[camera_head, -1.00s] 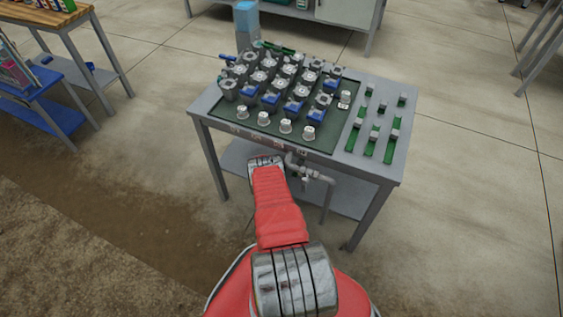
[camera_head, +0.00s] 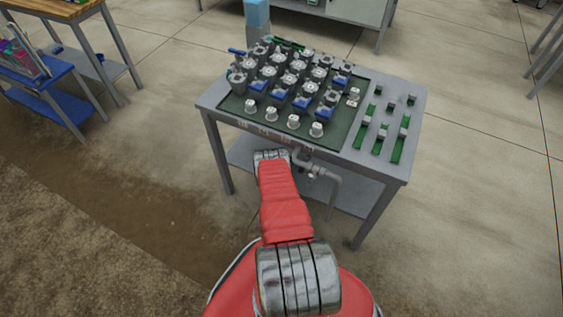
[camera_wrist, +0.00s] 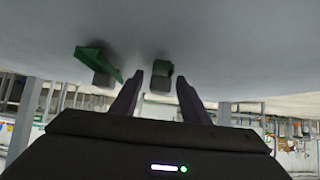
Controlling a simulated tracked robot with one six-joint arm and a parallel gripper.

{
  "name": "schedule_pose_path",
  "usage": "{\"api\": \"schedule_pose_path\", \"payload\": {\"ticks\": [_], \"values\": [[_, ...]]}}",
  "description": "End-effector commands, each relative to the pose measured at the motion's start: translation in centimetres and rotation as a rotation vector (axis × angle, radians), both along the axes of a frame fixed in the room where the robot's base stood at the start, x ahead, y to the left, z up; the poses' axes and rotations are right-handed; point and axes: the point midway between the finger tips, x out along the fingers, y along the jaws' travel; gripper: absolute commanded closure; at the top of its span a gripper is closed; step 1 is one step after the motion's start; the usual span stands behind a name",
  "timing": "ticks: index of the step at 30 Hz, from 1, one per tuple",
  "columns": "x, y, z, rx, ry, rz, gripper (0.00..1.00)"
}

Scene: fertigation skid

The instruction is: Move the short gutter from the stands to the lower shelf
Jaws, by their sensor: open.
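Green gutters sit on small grey stands at the right end of the grey table; a smaller green piece in the middle row (camera_head: 381,137) may be the short gutter, but I cannot tell for sure. In the wrist view, which looks upside down, a short green piece on a grey stand (camera_wrist: 162,69) shows between and beyond my fingers, and a longer green piece (camera_wrist: 93,57) is left of it. My gripper (camera_wrist: 158,92) is open, with nothing between the fingers. The lower shelf (camera_head: 352,194) is under the table top.
A dark green tray (camera_head: 240,112) full of grey and blue fittings covers most of the table top. A blue-topped post (camera_head: 257,14) stands behind. A blue shelf unit (camera_head: 52,107) is at left. Floor at right is clear.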

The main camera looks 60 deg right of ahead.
Motion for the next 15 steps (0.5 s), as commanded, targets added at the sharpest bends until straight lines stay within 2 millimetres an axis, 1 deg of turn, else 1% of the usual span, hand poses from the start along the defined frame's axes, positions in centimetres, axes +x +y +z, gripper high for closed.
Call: {"api": "schedule_pose_path", "payload": {"ticks": [15], "values": [[-0.3, 2.4, 1.8, 0.001, 0.0, 0.001, 0.58]]}}
